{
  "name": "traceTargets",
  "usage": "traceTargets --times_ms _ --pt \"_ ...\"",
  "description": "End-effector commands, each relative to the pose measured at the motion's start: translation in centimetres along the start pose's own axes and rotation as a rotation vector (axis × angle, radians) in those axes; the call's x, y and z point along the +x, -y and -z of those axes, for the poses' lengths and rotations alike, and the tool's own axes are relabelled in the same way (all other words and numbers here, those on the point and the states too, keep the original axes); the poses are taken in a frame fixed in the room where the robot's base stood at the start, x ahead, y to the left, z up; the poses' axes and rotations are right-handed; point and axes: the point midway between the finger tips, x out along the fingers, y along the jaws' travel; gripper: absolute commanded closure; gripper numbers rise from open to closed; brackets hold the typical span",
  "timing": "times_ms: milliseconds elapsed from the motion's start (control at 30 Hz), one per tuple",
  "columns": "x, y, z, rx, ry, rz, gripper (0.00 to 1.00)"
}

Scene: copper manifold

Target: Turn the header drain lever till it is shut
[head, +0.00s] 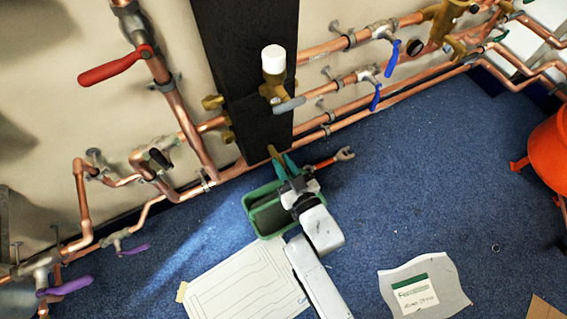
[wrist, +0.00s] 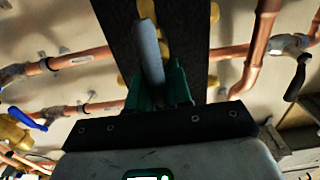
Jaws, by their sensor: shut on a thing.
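The header drain lever (wrist: 149,50) shows in the wrist view as a grey bar lying along the gap between my teal fingers. My gripper (head: 281,159) is shut at the foot of the black board (head: 246,70); its fingers also show in the wrist view (wrist: 157,82). In the head view the fingers hide most of what they hold. A small brass piece (head: 273,152) shows at their tips. Higher on the board, a brass body with a white cap (head: 273,58) has another grey lever (head: 289,104), apart from my gripper. The exact angle of the held lever is unclear.
A green tray (head: 262,230) stands beside my gripper. A red-handled wrench (head: 335,160) is just right of it. Copper pipes with blue levers (head: 391,58) run right; a red lever (head: 113,67) and purple levers (head: 65,287) are left.

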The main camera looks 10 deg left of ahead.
Motion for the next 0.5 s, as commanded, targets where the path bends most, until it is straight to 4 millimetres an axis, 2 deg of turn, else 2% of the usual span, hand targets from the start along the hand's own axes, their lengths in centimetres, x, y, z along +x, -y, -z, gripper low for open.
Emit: traceTargets --times_ms 267,500 --pt "-0.03 -0.13 0.0 0.049 0.001 0.0 1.0" --pt "-0.04 -0.58 -0.02 0.2 0.002 -0.001 1.0"
